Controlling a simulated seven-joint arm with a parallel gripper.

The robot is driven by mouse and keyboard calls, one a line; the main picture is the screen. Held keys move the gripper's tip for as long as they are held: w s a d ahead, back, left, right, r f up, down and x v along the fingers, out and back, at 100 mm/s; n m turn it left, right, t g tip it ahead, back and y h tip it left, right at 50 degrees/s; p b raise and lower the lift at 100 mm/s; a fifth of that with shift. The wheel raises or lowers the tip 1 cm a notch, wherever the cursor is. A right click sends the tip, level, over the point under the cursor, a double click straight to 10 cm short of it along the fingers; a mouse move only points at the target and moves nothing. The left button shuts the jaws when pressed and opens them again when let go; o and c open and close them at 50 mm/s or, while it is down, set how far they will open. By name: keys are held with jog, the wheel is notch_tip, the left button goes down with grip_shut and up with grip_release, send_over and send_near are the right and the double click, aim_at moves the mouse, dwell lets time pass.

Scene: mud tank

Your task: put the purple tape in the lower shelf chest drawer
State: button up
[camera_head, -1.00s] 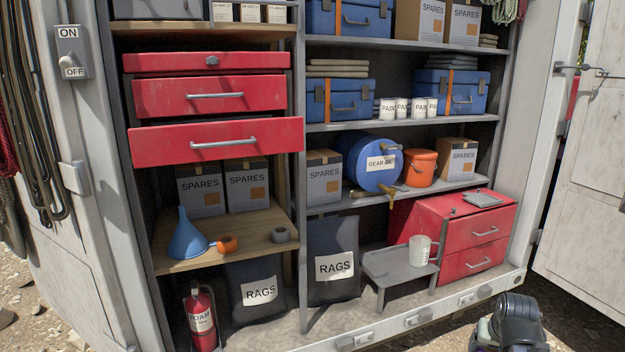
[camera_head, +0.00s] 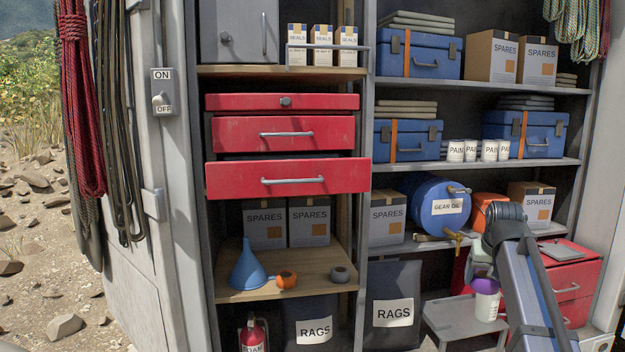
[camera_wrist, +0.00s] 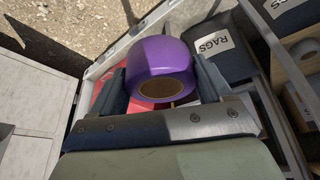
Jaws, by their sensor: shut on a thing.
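My gripper (camera_wrist: 160,82) is shut on the purple tape (camera_wrist: 160,58), a roll with a tan core, between its fingers in the wrist view. In the head view the purple tape (camera_head: 487,285) shows small under my gripper, in front of or just over the white mug (camera_head: 487,307); I cannot tell the gap. A red chest on the left shelf has a top drawer (camera_head: 240,102), a middle drawer (camera_head: 240,134) and a lower drawer (camera_head: 240,180). The lower drawer sticks out furthest; its inside is not visible. A second red chest (camera_head: 573,270) stands at lower right, partly hidden by my arm.
A wooden shelf (camera_head: 310,262) below the left chest holds a blue funnel (camera_head: 247,268), orange tape (camera_head: 287,279) and grey tape (camera_head: 340,273). A grey step (camera_head: 450,320) and rag bags (camera_head: 393,305) stand low. A grey post divides the shelves. Space in front of the left chest looks clear.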

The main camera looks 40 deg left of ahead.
aim_at(245, 166)
jog(key=s+a+r+n, duration=0.1)
jog(key=a+r+n, duration=0.1)
jog(key=a+r, duration=1.25)
jog(key=a+r+n, duration=0.1)
jog(key=a+r, duration=1)
jog(key=r, duration=0.6)
jog(key=s+a+r+n+g+y, duration=0.1)
jog(key=s+a+r+n, duration=0.1)
jog(key=s+a, duration=0.75)
jog(key=s+a+r+n+y, duration=0.1)
jog(key=s+a+r+n, duration=0.3)
jog(key=a, duration=1)
jog(key=s+a+r+m+g+y, duration=0.1)
jog(key=s+a, duration=0.7)
jog(key=a, duration=0.4)
jog(key=f, duration=1.3)
jog(key=shift+d+f, duration=0.1)
jog(key=shift+d, duration=0.1)
jog(key=shift+w+a, duration=0.1)
jog(key=shift+w, duration=0.3)
jog(key=w, duration=0.3)
jog(key=shift+w+a, duration=0.25)
jog(key=shift+a, duration=0.05)
jog(key=shift+s+d+f, duration=0.1)
jog(key=shift+s+f, duration=0.05)
jog(key=shift+f, duration=0.45)
